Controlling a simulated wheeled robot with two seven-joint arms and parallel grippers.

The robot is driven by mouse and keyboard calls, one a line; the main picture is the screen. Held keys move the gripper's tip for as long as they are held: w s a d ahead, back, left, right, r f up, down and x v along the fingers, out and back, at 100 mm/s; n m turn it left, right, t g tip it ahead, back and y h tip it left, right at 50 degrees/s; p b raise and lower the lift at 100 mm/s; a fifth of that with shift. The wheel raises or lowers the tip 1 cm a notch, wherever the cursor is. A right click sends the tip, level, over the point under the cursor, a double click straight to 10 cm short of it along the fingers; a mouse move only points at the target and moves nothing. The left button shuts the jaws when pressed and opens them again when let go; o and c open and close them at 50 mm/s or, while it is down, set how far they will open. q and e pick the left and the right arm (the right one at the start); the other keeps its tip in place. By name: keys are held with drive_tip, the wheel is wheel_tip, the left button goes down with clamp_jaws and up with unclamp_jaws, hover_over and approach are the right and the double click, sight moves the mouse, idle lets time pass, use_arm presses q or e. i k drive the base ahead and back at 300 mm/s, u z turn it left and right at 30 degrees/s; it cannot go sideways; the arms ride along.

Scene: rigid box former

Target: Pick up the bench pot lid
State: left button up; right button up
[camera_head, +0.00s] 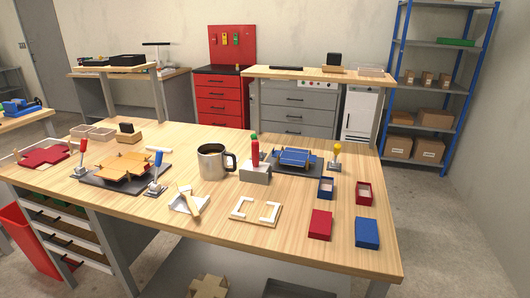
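A steel pot (212,165) with a dark side handle stands upright near the middle of the wooden workbench (330,240). Its top looks dark inside the rim; I cannot tell whether that is a lid or the pot's contents. No separate lid can be made out clearly on the bench. Neither of my grippers is in the picture.
A brush on a pale plate (187,202) and a white-cornered frame (256,211) lie in front. Box formers (125,170) (296,159) flank it. Red (320,224) and blue boxes (367,232) sit front right.

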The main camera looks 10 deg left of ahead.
sight(230, 159)
drive_tip(key=u, duration=0.15)
drive_tip(key=i, duration=0.9)
drive_tip(key=u, duration=0.65)
